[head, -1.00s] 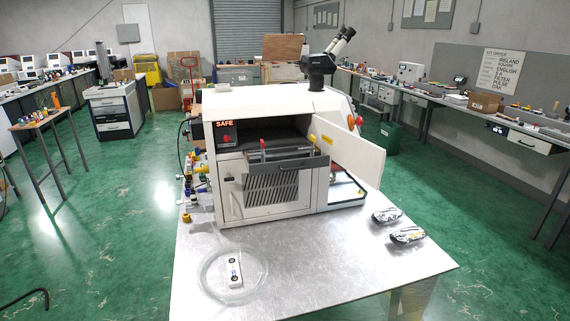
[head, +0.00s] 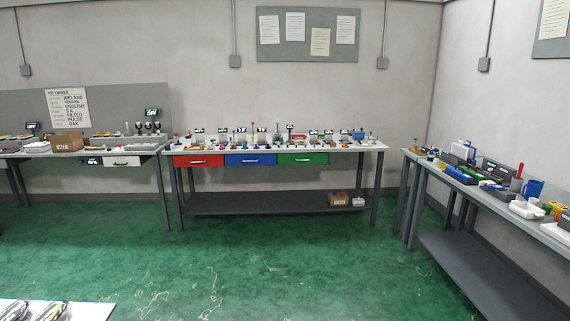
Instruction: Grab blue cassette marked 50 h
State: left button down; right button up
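I cannot pick out a blue cassette marked 50 h; labels on the small items are too small to read. A long bench (head: 375,147) against the back wall holds many small items with little signs among them. A small blue item (head: 358,135) stands near its right end. On the right-hand bench (head: 470,189) there are blue trays (head: 456,171) and an upright blue object (head: 533,189); I cannot tell what it is. Neither of my grippers is in view.
The long bench has a red drawer (head: 198,161), a blue drawer (head: 250,160) and a green drawer (head: 303,159). A cardboard box (head: 338,199) sits on its lower shelf. A table corner (head: 95,312) shows at bottom left. The green floor (head: 290,265) between is clear.

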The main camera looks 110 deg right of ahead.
aim_at(462, 176)
jog(key=z, duration=4.8)
jog(key=i, duration=4.55)
jog(key=i+j+z, duration=0.1)
jog(key=i+z, duration=0.4)
jog(key=i, duration=0.4)
